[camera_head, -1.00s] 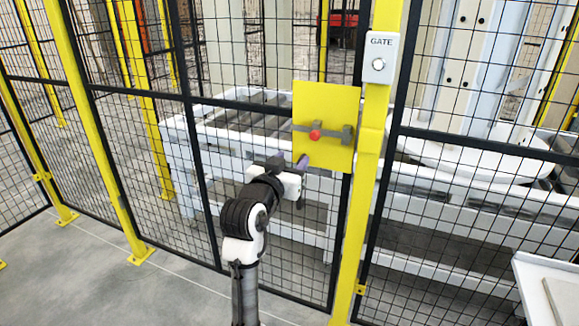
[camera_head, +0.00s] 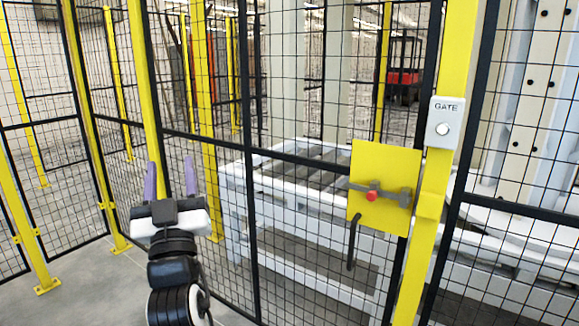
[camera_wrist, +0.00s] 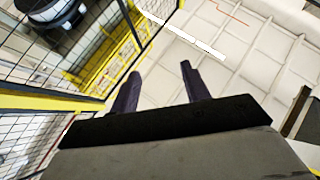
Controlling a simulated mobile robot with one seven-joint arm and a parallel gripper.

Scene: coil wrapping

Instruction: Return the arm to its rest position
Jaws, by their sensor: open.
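My gripper (camera_head: 171,180) is at the lower left in the head view, in front of the fence mesh. Its two purple fingers point upward, stand apart and hold nothing. In the wrist view the gripper (camera_wrist: 160,88) shows two dark fingers with a gap between them and a pale panelled surface behind. My gripper is left of the yellow latch plate (camera_head: 405,160) and clear of it. The plate carries a grey bolt with a red knob (camera_head: 373,195) and a dark handle (camera_head: 352,243) hanging below.
A yellow post (camera_head: 437,190) with a white GATE button box (camera_head: 442,122) stands right of the plate. Black mesh fence panels on yellow posts run across the view. Behind them is a white roller conveyor (camera_head: 300,262). Open grey floor (camera_head: 85,290) lies at the lower left.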

